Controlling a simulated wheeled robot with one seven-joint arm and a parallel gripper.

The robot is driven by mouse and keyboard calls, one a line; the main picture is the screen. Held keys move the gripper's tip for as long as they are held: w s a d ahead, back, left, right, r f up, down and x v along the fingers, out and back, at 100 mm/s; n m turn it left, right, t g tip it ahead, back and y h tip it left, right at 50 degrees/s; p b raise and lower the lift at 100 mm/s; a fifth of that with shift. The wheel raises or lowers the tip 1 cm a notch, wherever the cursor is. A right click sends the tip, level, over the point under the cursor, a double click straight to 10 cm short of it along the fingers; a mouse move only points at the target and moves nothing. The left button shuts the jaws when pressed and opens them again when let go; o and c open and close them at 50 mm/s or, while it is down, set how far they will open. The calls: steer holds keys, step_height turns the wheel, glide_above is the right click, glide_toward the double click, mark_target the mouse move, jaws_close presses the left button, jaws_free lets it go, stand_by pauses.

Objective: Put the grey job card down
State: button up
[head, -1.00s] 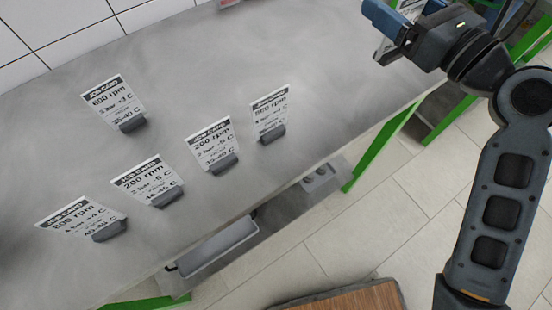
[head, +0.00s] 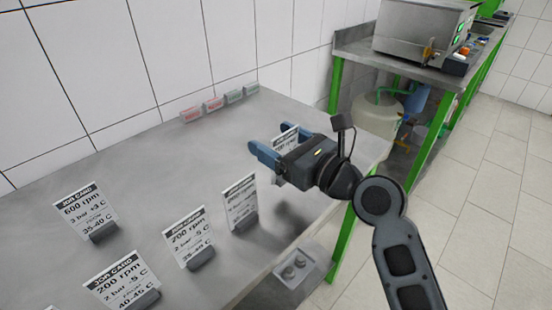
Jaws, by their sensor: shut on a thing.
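My gripper (head: 268,147) has blue fingers and is at the right part of the grey bench top (head: 145,160). It is shut on a job card (head: 285,140), a white card with dark print, mostly hidden behind the fingers and the gripper body. I cannot tell whether the card's foot touches the bench. Other job cards stand upright in dark grey holders to the left: a 600 rpm card (head: 86,211), a 200 rpm card (head: 188,238), another 200 rpm card (head: 121,283) and a card closest to my gripper (head: 240,202).
Several small red and green labelled blocks (head: 213,103) stand along the wall at the back of the bench. Bare bench lies between them and the cards. A second bench with a metal box (head: 420,32) stands at the back right. A grey box (head: 302,272) sits below the front edge.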

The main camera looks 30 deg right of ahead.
steer(key=shift+a+f+b, duration=0.15)
steer(key=shift+f+b, duration=0.45)
steer(key=shift+f, duration=1.5)
steer(key=shift+f, duration=0.1)
steer(key=o, duration=1)
steer(key=shift+c, duration=0.2)
steer(key=shift+r, duration=0.2)
steer(key=b+v, duration=0.1)
steer(key=v, duration=1.1)
steer(key=shift+f, duration=0.1)
